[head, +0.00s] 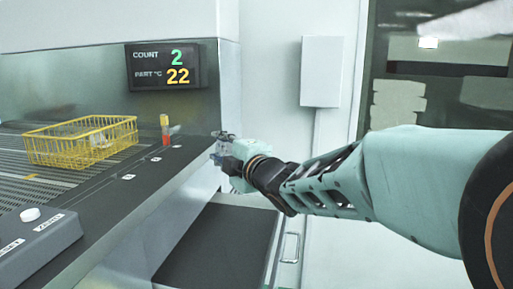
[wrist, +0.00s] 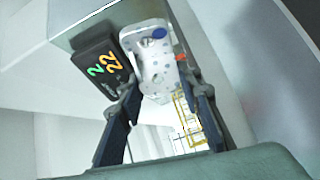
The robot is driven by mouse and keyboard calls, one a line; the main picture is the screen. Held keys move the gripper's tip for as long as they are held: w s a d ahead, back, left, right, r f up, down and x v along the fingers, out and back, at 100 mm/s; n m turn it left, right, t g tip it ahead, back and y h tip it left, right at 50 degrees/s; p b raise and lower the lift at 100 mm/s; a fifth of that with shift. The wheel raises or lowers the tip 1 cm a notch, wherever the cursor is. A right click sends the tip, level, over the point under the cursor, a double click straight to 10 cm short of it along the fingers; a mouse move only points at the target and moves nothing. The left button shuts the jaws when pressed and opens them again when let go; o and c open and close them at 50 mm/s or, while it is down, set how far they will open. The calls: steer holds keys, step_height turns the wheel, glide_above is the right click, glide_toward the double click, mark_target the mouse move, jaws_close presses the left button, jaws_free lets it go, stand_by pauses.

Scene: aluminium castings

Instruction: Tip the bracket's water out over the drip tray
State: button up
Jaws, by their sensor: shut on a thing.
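The bracket (wrist: 152,62) is a pale silver casting with holes, a blue round mark and small spots on its face. My gripper (wrist: 158,84) is shut on it, one dark finger on each side. The bracket looks tilted in the wrist view. In the head view my gripper (head: 224,150) is just past the right edge of the bench, and little of the bracket shows there. A dark, flat surface (head: 215,245), which looks like the drip tray, lies low below and in front of my gripper. I cannot tell whether water is in the bracket.
A yellow wire basket (head: 82,142) with pale parts in it stands on the slatted bench. A small red and yellow object (head: 165,130) stands near the edge. A control box (head: 38,235) is at front left. A display (head: 163,66) reads count 2, part 22.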

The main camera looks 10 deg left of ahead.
steer(key=shift+r, duration=0.15)
steer(key=p, duration=0.3)
steer(key=shift+r+m, duration=0.3)
steer(key=g+p, duration=0.1)
steer(key=p, duration=0.4)
steer(key=shift+m+h, duration=0.4)
steer(key=m+g+p, duration=0.1)
steer(key=g+p, duration=0.1)
steer(key=p, duration=0.7)
steer(key=shift+f+h, duration=0.1)
steer(key=shift+h, duration=0.3)
steer(key=m+g+p, duration=0.2)
steer(key=g+p, duration=0.1)
steer(key=p, duration=1.4)
steer(key=shift+m+h, duration=0.3)
steer(key=shift+f+b, duration=0.3)
steer(key=shift+w+a+m+g, duration=0.1)
steer(key=shift+m+g, duration=0.8)
steer(key=shift+g, duration=0.8)
steer(key=shift+m+g, duration=0.7)
steer(key=shift+g, duration=0.6)
